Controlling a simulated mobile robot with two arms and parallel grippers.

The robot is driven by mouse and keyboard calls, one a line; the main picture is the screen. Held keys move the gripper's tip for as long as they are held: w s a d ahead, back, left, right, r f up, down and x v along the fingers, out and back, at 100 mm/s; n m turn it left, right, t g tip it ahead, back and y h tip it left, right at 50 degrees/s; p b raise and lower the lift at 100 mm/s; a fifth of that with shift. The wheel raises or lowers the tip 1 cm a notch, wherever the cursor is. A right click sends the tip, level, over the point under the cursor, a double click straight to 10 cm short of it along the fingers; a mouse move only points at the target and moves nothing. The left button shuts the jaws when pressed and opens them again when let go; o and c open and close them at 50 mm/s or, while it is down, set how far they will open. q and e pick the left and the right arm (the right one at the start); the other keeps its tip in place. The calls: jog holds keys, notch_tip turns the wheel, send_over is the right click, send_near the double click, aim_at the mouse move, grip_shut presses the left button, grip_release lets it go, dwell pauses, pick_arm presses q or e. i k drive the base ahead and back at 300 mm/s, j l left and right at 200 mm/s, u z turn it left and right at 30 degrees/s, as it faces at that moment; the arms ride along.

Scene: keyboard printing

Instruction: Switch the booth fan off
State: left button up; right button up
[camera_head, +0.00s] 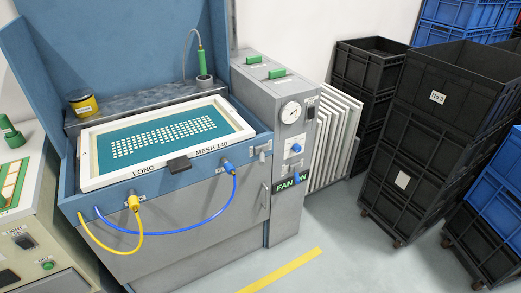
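The booth (160,236) is a blue-grey washout cabinet with a raised back and side panels. On its grey side column (262,100), low on the front, a green and black label (288,184) reads "FAN ON". A small blue lever (298,178) sits over this label and partly covers its lettering. Neither of my grippers is in view.
A framed screen (91,181) marked "LONG" and "MESH 140" lies in the booth. Yellow (112,251) and blue (185,231) hoses loop across its front. White panels (333,140) and stacked black crates (433,135) stand to the right. Floor before the column is clear, with a yellow stripe (282,271).

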aim_at(311, 110)
jog(key=i+l, duration=0.2)
jog(key=l, duration=0.15)
jog(key=i+l+u, duration=0.1)
jog(key=l, duration=0.25)
jog(key=i+l, duration=0.25)
jog(key=i+l+u, duration=0.15)
jog(key=l, duration=0.3)
jog(key=i+l, duration=0.2)
jog(key=l, duration=0.15)
jog(key=i+l+u, duration=0.1)
jog(key=l, duration=0.3)
jog(key=i+l, duration=0.2)
jog(key=l, duration=0.2)
jog(key=i+l+u, duration=0.1)
jog(key=l, duration=0.25)
